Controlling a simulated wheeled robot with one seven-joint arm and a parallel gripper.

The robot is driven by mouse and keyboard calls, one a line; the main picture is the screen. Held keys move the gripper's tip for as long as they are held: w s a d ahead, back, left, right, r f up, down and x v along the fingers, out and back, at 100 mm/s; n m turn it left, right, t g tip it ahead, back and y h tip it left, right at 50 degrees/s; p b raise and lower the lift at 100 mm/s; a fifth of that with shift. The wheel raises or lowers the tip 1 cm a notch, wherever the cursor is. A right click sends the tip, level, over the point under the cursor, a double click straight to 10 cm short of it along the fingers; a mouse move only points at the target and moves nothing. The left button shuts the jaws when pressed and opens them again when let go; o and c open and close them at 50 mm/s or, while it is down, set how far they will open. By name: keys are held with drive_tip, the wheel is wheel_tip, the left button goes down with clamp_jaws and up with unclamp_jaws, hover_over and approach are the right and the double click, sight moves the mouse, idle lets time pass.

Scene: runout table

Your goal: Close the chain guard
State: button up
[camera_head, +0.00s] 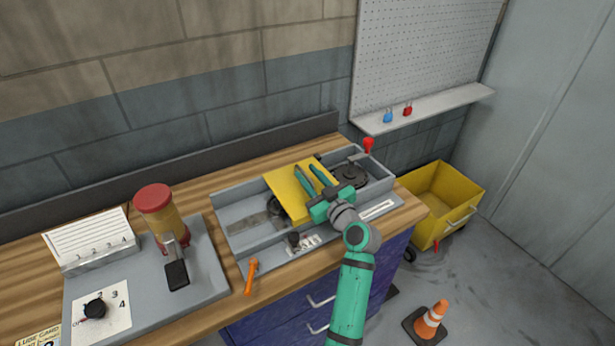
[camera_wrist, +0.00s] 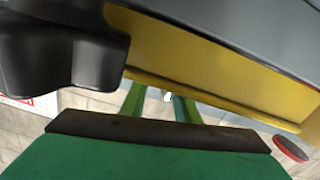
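The chain guard looks to be the yellow panel (camera_head: 284,190), which stands tilted up over the grey tray-like machine bed (camera_head: 238,240) on the bench. In the wrist view the yellow panel (camera_wrist: 220,75) crosses the picture on a slant. My gripper (camera_head: 305,168) is at the panel's right side, its two green fingers pointing up and to the left. In the wrist view the fingers (camera_wrist: 160,98) are spread, with a gap between them, and their ends are close to the panel's lower edge. I cannot tell whether they touch it. Part of a dark sprocket (camera_head: 274,206) shows beside the panel.
A dark round wheel (camera_head: 350,174) and a red knob (camera_head: 368,145) are at the bed's right end. An orange handle (camera_head: 250,276) is at the front edge. A red-capped dispenser (camera_head: 157,212) stands left. A yellow bin (camera_head: 465,200) and a cone (camera_head: 431,321) are on the floor.

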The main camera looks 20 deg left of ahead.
drive_tip(key=shift+s, duration=0.15)
drive_tip(key=v, duration=1)
drive_tip(key=shift+d, duration=0.3)
drive_tip(key=shift+s+a, duration=0.1)
